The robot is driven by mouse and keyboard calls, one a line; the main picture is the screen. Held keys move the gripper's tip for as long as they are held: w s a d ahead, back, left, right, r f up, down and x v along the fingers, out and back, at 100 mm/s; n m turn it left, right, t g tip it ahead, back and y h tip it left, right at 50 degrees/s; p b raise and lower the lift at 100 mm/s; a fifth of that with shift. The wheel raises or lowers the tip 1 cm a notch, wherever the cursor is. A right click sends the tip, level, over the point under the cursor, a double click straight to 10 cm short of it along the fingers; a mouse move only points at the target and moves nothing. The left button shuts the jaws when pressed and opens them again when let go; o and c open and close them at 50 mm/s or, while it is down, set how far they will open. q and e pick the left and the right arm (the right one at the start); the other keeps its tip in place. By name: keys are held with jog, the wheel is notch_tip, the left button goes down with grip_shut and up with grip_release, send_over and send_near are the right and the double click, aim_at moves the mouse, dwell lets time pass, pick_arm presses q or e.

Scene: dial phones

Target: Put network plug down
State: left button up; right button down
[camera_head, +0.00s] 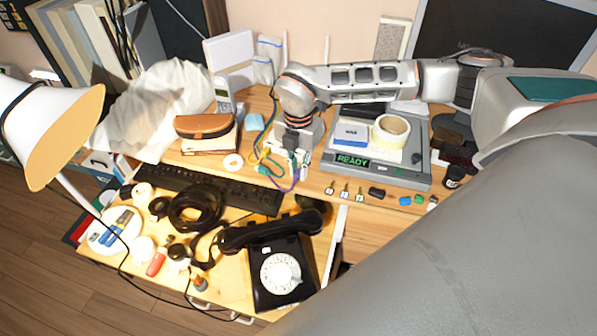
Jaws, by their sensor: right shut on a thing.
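My right gripper (296,160) reaches in from the right and points down at the wooden desk, left of the grey device. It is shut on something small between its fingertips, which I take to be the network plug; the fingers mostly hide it. Coloured cables (266,162), yellow, green and purple, loop beside the fingers. I cannot tell whether the plug touches the desk or whether these cables belong to it. My left gripper is not in view.
A grey device with a READY display (405,172) carries a tape roll (390,132) and a blue-white box (351,133). Small parts lie before it. A black dial phone (278,262), a keyboard (225,188) and a coiled black cable (197,207) crowd the front left.

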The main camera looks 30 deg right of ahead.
aim_at(298, 172)
jog(key=shift+f, duration=0.65)
jog(key=c, duration=2.1)
grip_release()
jog(key=shift+f, duration=0.15)
notch_tip(298, 172, up, 12)
jog(key=shift+r, duration=0.2)
